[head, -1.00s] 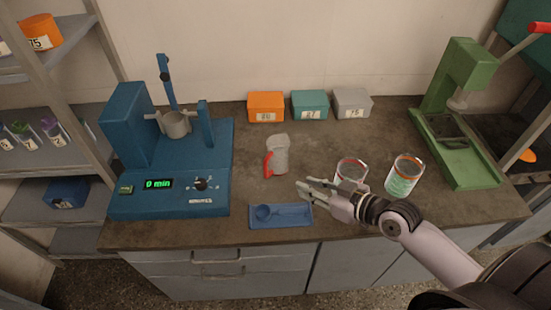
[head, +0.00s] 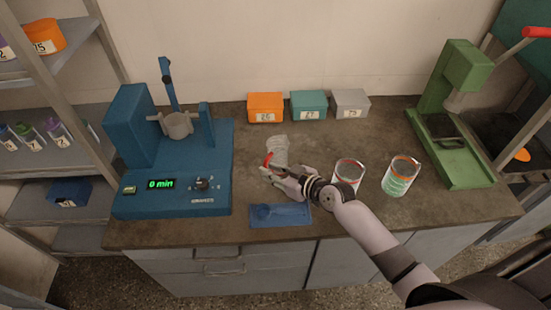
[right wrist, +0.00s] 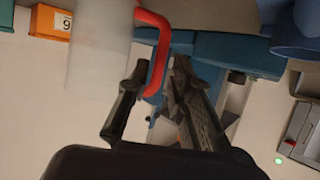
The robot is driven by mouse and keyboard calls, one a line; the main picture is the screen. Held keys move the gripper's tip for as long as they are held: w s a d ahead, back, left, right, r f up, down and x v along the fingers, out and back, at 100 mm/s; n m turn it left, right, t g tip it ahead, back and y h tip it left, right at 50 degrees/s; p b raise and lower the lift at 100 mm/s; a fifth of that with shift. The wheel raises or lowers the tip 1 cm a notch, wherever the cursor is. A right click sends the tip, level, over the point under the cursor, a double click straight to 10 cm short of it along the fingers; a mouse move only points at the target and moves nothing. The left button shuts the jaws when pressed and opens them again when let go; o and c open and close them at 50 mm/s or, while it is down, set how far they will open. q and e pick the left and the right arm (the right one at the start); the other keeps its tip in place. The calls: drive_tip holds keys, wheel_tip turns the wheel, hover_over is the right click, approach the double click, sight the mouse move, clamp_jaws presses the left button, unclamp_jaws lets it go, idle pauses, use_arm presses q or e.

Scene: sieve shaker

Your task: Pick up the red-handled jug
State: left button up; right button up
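The red-handled jug (head: 278,147), translucent and whitish, stands on the bench in the head view. Its red handle (head: 268,159) faces the front left. My right gripper (head: 270,174) is at the handle, on the jug's near side. In the right wrist view the jug (right wrist: 97,50) is at upper left, and its red handle (right wrist: 160,42) reaches between the two fingertips of my right gripper (right wrist: 160,68). The fingers stand apart, with a gap beside the handle, so the gripper looks open. My left gripper is not in view.
A blue shaker machine (head: 170,190) stands left. A blue tray (head: 290,215) lies just in front of my gripper. Two cans (head: 348,172) (head: 401,177) stand right, the nearer one close to my forearm. Orange (head: 265,107), teal (head: 309,104) and grey (head: 351,102) boxes line the back.

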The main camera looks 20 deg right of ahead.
drive_tip(key=x, duration=0.3)
drive_tip(key=shift+w, duration=0.25)
drive_tip(key=shift+s, duration=0.1)
drive_tip(key=shift+c, duration=0.5)
clamp_jaws()
